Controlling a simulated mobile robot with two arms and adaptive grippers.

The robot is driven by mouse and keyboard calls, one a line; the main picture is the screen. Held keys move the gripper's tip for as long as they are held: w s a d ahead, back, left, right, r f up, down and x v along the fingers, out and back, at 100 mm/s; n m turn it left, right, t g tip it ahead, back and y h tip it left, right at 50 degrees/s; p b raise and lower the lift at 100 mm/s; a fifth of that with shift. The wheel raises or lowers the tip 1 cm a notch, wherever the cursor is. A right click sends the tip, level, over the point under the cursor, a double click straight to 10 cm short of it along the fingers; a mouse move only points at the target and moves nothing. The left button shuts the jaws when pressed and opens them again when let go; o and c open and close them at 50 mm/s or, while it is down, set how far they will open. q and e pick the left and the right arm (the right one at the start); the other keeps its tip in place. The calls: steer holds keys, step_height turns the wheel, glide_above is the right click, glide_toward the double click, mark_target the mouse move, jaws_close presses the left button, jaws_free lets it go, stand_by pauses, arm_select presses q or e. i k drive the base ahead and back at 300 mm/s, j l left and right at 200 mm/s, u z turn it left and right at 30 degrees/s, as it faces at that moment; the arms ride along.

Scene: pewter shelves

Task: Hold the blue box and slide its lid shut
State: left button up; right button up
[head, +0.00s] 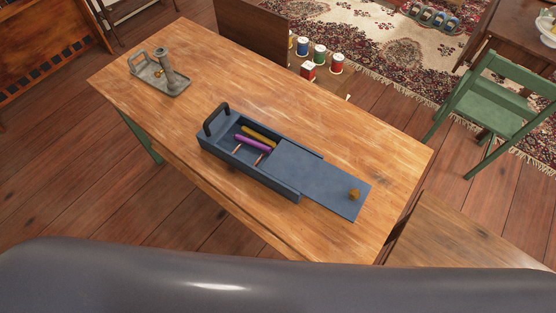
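A long blue box (286,187) lies on the wooden table, its top partly uncovered. A black handle (216,119) stands at its left end. The flat blue lid (326,186) is slid far out past the box's right end. A brass-coloured knob (354,195) sits near the lid's far right end. In the open part lie a purple item (253,144), a yellow item (260,134) and thin sticks with reddish ends. Neither gripper shows in the head view.
The wooden table (330,125) is clear around the box. A grey candle holder with a tray (178,88) stands at its far left. Several coloured spools (319,54) are beyond its far edge. A green chair (497,103) stands at the right.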

mark_target(342, 193)
steer(key=j+z, duration=0.35)
steer(key=j, duration=0.3)
steer(key=j+z, duration=0.4)
steer(key=j, duration=0.25)
steer(key=k+j+z, duration=0.1)
steer(key=j+z, duration=0.25)
steer(key=j, duration=0.3)
